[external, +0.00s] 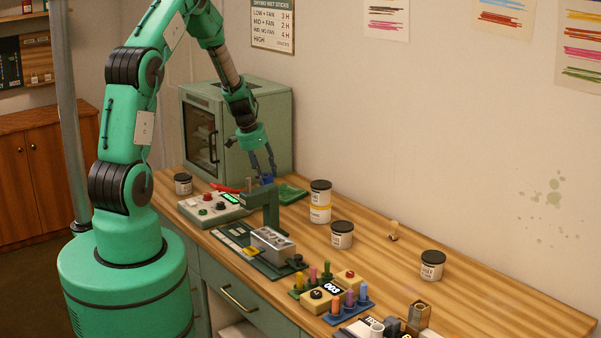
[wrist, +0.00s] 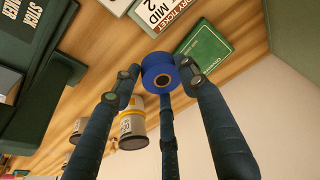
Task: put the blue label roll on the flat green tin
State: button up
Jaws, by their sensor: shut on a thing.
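The blue label roll (wrist: 150,66) is a small spool with a dark centre hole. My gripper (wrist: 161,82) is shut on it, with the fingers around its sides. In the external view my gripper (external: 266,172) points down and the blue roll (external: 268,180) shows small between its tips. The flat green tin (external: 291,194) lies on the table, just right of and lower than the roll in the picture. In the wrist view the tin (wrist: 207,48) shows beyond the roll, which overlaps its near left edge. The height of the roll above the tin is hard to tell.
A green stand (external: 271,208) rises close in front of the roll. A green oven-like cabinet (external: 265,125) stands behind. A yellow-banded jar (external: 320,202) is right of the tin, with another jar (external: 342,234) nearer. A device with coloured buttons (external: 214,208) lies left. The right rear table is mostly clear.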

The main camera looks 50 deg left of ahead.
jog(key=f, duration=0.1)
jog(key=s+d+f, duration=0.1)
jog(key=s+f, duration=0.1)
jog(key=shift+d+f, duration=0.25)
jog(key=shift+w, duration=0.1)
jog(key=p, duration=0.2)
send_over(286, 192)
jog(key=s, duration=0.1)
jog(key=shift+a+f, duration=0.1)
jog(key=shift+f, duration=0.65)
jog(key=shift+s, duration=0.1)
jog(key=shift+f, duration=1.75)
jog(key=shift+f, duration=0.1)
jog(key=o, duration=1.2)
